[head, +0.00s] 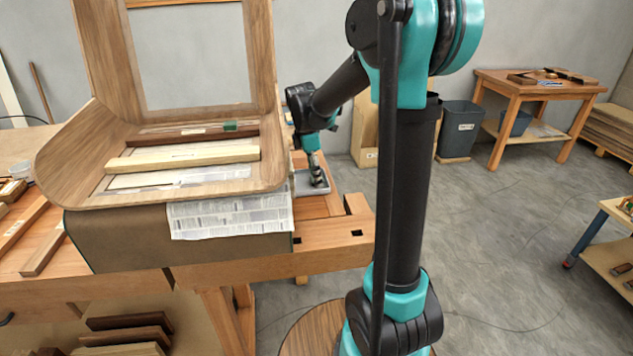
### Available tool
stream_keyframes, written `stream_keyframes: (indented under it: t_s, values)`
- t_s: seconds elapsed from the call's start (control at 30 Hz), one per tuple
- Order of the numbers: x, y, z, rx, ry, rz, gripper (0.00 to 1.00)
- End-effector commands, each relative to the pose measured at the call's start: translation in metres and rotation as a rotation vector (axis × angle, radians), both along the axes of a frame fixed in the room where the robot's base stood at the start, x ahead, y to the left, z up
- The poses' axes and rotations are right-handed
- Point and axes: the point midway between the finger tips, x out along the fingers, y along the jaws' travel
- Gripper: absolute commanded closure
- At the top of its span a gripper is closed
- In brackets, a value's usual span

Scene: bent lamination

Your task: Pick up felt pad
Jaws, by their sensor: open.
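My gripper (317,181) is small in the head view. It points down over a small grey tray (299,189) on the bench, just right of the curved wooden piece. I see no felt pad that I can name for sure. A small green piece (230,126) lies on the dark strip inside the curved wood, left of my gripper and apart from it. What lies in the tray under my gripper is mostly hidden by the fingers and too small to tell.
The curved wooden seat shape (65,150) holds pale and dark wood strips (185,157). A side table (500,82) and bin (458,128) stand behind.

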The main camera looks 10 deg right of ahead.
Motion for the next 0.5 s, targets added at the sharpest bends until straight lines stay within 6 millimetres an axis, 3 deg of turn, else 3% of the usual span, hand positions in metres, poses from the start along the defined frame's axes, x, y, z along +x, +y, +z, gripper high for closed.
stream_keyframes:
  t_s: [0.23, 0.5]
  values:
    - [-0.0001, -0.0005, -0.0024, 0.0, 0.0, 0.0, 0.45]
    - [0.0, -0.0004, -0.0021, 0.0, 0.0, 0.0, 0.77]
